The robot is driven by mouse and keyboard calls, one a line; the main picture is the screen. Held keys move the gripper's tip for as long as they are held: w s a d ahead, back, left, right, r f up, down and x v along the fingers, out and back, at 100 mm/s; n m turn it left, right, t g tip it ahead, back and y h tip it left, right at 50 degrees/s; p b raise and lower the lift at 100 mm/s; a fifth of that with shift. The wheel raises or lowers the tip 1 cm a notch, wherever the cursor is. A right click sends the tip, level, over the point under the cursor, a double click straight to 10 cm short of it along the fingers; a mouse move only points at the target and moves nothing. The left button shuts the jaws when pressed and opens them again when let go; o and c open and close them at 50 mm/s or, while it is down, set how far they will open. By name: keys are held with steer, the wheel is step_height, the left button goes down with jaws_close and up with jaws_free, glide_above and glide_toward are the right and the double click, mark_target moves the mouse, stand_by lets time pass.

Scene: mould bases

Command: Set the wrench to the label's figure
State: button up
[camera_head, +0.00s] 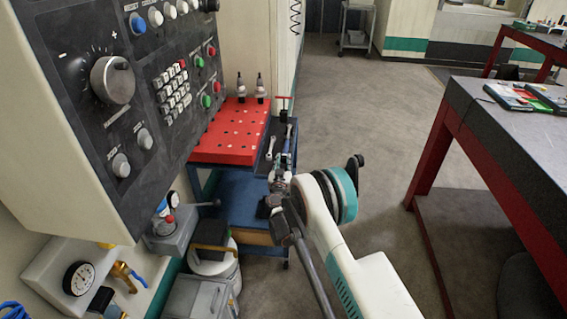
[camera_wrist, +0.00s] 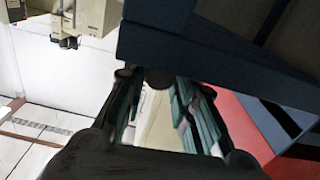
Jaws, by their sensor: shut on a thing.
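My gripper (camera_head: 283,168) is at the dark tool tray on the right side of a blue cart, small and partly hidden by its own links. In the wrist view its two teal-padded fingers (camera_wrist: 160,100) are set apart around a dark, round-ended piece (camera_wrist: 159,78), which looks like the end of the wrench. Most of that piece is hidden by the cart edge and the fingers. A silver open-ended tool (camera_head: 270,147) lies in the tray left of my gripper. A red-topped tool (camera_head: 284,99) stands just behind. No label or figure is readable on the wrench.
The blue cart (camera_head: 245,190) carries a red perforated board (camera_head: 232,148) with two small upright holders behind it. A control panel (camera_head: 130,90) overhangs on the left. A red-legged bench (camera_head: 520,130) stands at the right. The grey floor between is clear.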

steer(key=shift+n, duration=2.3)
steer(key=o, duration=1.1)
steer(key=shift+c, duration=0.2)
